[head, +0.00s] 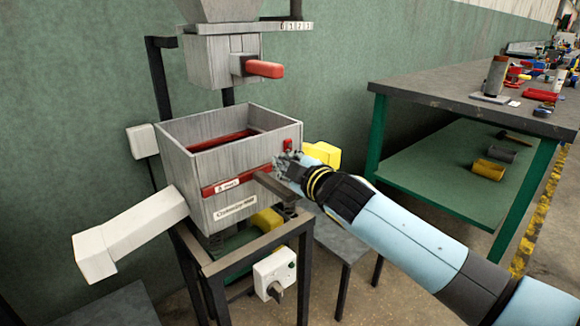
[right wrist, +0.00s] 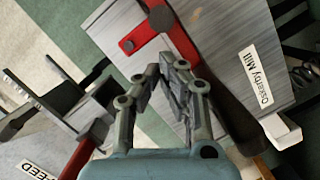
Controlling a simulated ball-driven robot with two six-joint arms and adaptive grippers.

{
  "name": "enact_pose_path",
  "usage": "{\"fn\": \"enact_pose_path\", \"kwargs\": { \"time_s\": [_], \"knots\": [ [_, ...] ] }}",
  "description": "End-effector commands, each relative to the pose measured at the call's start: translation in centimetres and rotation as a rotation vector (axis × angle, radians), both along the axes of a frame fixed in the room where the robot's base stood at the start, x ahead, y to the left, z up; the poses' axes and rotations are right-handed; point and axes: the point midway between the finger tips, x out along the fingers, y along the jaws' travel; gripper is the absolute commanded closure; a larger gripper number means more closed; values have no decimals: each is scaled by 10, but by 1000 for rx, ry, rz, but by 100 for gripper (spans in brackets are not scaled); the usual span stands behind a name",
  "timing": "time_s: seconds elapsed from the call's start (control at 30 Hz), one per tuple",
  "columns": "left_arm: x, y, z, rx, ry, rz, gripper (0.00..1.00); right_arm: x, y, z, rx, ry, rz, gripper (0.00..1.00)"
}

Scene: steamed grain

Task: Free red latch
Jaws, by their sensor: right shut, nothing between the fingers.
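A grey box-shaped mill (head: 215,160) stands on a dark frame, with a red bar (head: 225,184) bearing a white label along its front. A small red piece (head: 288,145) sits at its right corner; I cannot tell which red part is the latch. My right gripper (head: 281,166) is at that corner, just below the small red piece, shut and empty. In the right wrist view, a red plate with round grey pivots (right wrist: 145,30) lies just beyond the shut fingers (right wrist: 166,66). A dark arm runs from it past the fingers. Contact cannot be told. My left gripper is out of view.
Above the mill, a grey hopper carries a red handle (head: 264,69). A white chute (head: 130,232) slopes down left. A white knob box (head: 274,273) is below. A yellow part (head: 323,153) is behind my gripper. A workbench (head: 470,95) stands at right.

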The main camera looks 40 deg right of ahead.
Motion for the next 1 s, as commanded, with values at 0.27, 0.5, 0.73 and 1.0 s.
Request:
{"fn": "enact_pose_path", "kwargs": {
  "time_s": [0.27,0.5,0.73,1.0],
  "knots": [
    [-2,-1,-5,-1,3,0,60,1,-12,-7,0,-1,0,100],
    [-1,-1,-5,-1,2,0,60,1,-12,-7,0,-1,0,100],
    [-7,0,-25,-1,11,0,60,1,-15,-17,-131,-11,1,100],
    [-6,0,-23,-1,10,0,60,1,-18,-15,-136,-12,1,100]
  ]
}}
